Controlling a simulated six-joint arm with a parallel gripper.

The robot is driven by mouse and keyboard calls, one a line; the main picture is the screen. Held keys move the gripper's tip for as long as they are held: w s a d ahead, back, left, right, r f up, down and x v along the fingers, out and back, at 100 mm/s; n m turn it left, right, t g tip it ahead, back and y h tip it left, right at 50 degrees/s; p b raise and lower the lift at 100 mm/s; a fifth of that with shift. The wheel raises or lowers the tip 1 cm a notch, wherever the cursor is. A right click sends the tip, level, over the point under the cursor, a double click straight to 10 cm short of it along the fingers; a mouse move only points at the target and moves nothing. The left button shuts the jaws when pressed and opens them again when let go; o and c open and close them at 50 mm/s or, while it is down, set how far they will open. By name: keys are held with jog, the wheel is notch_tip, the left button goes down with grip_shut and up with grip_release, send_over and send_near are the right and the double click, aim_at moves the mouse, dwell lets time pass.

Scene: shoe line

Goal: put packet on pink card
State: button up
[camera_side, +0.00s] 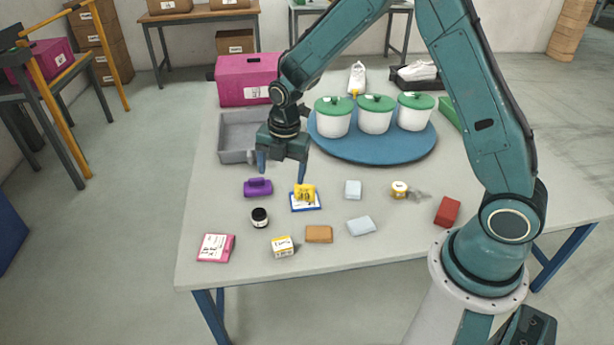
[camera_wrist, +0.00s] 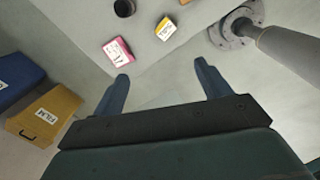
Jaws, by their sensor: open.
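A yellow packet (camera_side: 305,192) sits on a blue-edged white card (camera_side: 306,207) near the middle of the table. The pink card (camera_side: 215,248), with a white printed face, lies at the front left table corner; it also shows in the wrist view (camera_wrist: 118,51). My gripper (camera_side: 281,176) is open with its fingers pointing down, above the table behind the packet and a little to its left. Nothing shows between its fingers (camera_wrist: 163,82) in the wrist view, and the packet is not seen there.
Around the packet lie a purple item (camera_side: 258,187), a black jar (camera_side: 260,217), a yellow-and-white box (camera_side: 282,246), an orange-brown block (camera_side: 319,234) and pale blue blocks (camera_side: 361,226). Green-lidded pots (camera_side: 333,122) stand on a blue round board behind. A grey tray (camera_side: 232,156) is at back left.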

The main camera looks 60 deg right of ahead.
aim_at(282, 243)
notch_tip(282, 243, down, 15)
jog(key=w+n+g, duration=0.1)
jog(key=n, duration=0.6)
jog(key=shift+w+f, duration=0.15)
jog(key=shift+w, duration=0.15)
jog(key=shift+f, duration=4.3)
jog(key=shift+f, duration=0.1)
jog(key=shift+w+f, duration=0.1)
jog(key=shift+f, duration=2.35)
jog(key=shift+c, duration=0.5)
jog(key=c, duration=1.1)
jog(key=shift+r, duration=0.2)
notch_tip(282, 243, up, 20)
jog(key=shift+f, duration=0.2)
